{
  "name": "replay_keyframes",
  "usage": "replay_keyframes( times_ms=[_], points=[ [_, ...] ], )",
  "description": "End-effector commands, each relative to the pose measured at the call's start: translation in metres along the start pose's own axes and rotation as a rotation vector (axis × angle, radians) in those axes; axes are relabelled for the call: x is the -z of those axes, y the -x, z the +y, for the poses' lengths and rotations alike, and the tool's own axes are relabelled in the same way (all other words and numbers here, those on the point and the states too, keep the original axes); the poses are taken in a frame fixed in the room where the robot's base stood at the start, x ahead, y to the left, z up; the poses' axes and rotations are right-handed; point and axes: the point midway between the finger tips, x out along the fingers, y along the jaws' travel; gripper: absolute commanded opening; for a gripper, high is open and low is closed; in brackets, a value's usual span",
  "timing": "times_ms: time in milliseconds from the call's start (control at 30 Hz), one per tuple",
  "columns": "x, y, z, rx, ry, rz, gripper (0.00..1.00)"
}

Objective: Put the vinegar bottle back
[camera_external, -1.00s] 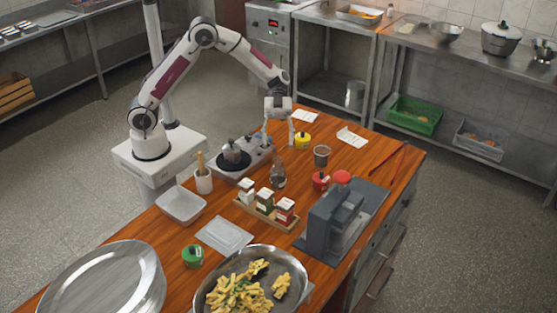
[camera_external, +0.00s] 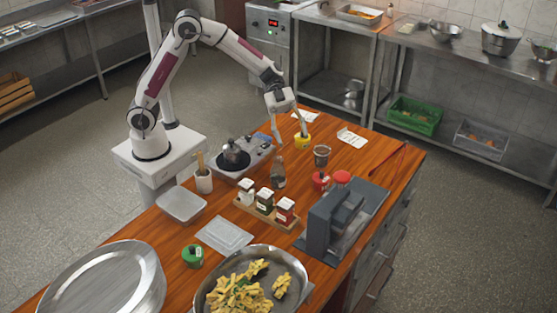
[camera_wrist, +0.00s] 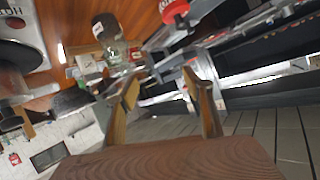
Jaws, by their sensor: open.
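A clear glass bottle (camera_external: 278,174), which looks like the vinegar bottle, stands upright on the wooden counter behind the small wooden rack (camera_external: 262,216) of jars. What looks like the same bottle shows in the wrist view (camera_wrist: 116,50), near the top left. My gripper (camera_external: 291,135) is open and empty, above the far part of the counter, behind the bottle and apart from it. Its fingers (camera_wrist: 163,100) are spread in the wrist view with nothing between them. Its right finger comes close to the yellow jar (camera_external: 302,142) in the picture; I cannot tell whether they touch.
A burner unit with a dark kettle (camera_external: 234,157) stands left of the bottle. A dark cup (camera_external: 321,156), red-topped jars (camera_external: 320,181) and a grey machine (camera_external: 335,222) stand to the right. A pan of food (camera_external: 250,283) is at the front.

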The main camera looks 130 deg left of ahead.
Motion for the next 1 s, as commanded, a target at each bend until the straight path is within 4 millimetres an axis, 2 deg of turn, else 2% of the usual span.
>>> replay_keyframes(
  times_ms=[33,267,500,767,1000],
  points=[
    [0.016,-0.003,-0.006,0.050,-0.022,-0.007,0.51],
    [0.068,0.000,-0.034,0.287,-0.074,-0.052,0.51],
    [0.111,0.022,-0.045,0.506,-0.069,-0.108,0.51],
    [0.137,0.056,-0.031,0.690,-0.001,-0.185,0.51],
    [0.140,0.090,0.006,0.796,0.111,-0.271,0.51]
  ],
)
